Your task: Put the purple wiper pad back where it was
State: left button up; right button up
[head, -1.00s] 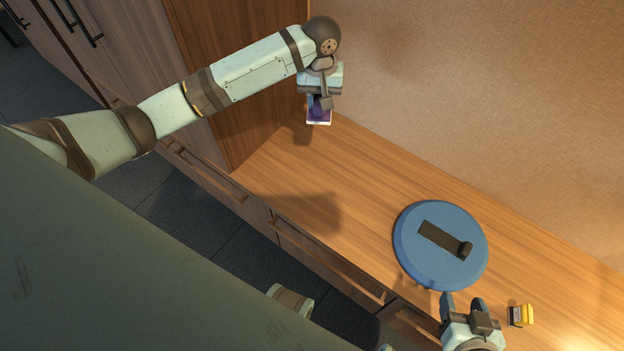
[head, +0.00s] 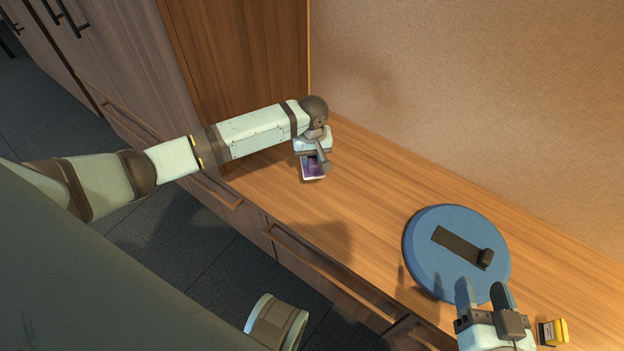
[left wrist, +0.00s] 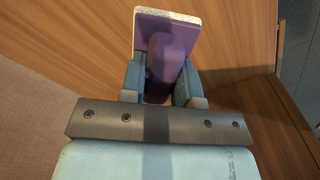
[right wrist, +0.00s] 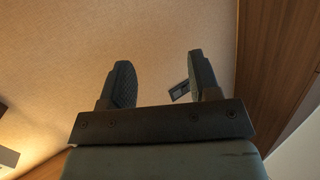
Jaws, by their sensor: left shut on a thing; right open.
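The purple wiper pad (head: 312,170) has a purple block-like grip on a flat plate with a white edge. My left gripper (head: 313,160) is shut on it, near the tall cabinet's end of the counter. In the left wrist view, the pad (left wrist: 187,38) sits between the two fingers, which clasp its purple grip (left wrist: 165,65). I cannot tell whether the pad touches the counter. My right gripper (head: 484,290) is open and empty at the near edge of the blue disc; its parted fingers also show in the right wrist view (right wrist: 160,82).
A round blue disc (head: 422,258) with a dark strip and knob lies on the wooden counter (head: 360,210). A small yellow-and-black item (head: 553,332) sits to its right. A tall wooden cabinet (head: 255,80) stands at the left, a beige wall (head: 480,90) behind. Counter between pad and disc is clear.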

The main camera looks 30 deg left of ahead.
pick_arm(q)
notch_tip(320, 180, down, 4)
jog(key=shift+r+b, duration=0.2)
jog(key=shift+b, duration=0.2)
notch_tip(320, 180, down, 4)
jog(key=shift+f+b, duration=0.1)
jog(key=shift+b, duration=0.75)
pick_arm(e)
jog(key=r, duration=0.1)
jog(key=a+r+t+y, duration=0.1)
jog(key=r, duration=0.1)
jog(key=a+r+t+y, duration=0.1)
jog(key=r, duration=0.1)
jog(key=shift+w, duration=0.15)
pick_arm(q)
jog(key=shift+f, duration=0.15)
jog(key=o, duration=0.9)
jog(key=shift+c, duration=0.2)
pick_arm(e)
jog(key=shift+f, duration=0.15)
